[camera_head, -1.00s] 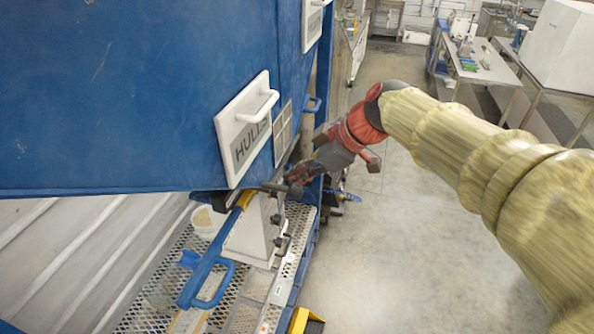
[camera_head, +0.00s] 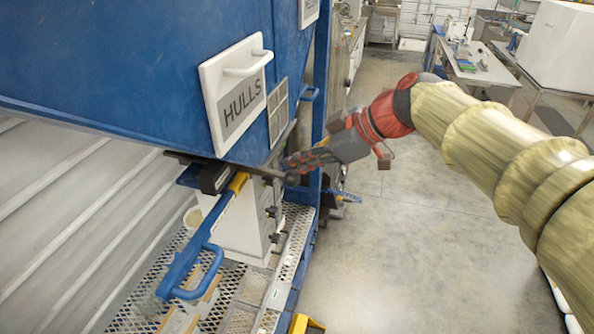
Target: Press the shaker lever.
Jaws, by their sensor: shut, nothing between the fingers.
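A dark bar (camera_head: 225,165) runs under the bottom edge of the blue hopper and ends in a rounded knob (camera_head: 292,179); it looks like the shaker lever. My gripper (camera_head: 287,164) comes in from the right, shut and empty. Its fingertips are at the bar's right end, close above the knob; I cannot tell whether they touch it. The hopper (camera_head: 110,60) carries a white panel (camera_head: 228,70) marked HULLS. Part of the bar's mounting is hidden behind the hopper edge and a black block.
A blue arm with a yellow section and loop handle (camera_head: 200,287) hangs below the hopper, over a perforated metal platform (camera_head: 253,290). A white housing (camera_head: 240,230) stands behind it. The grey floor (camera_head: 400,260) to the right is open. Work tables (camera_head: 485,68) stand far back.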

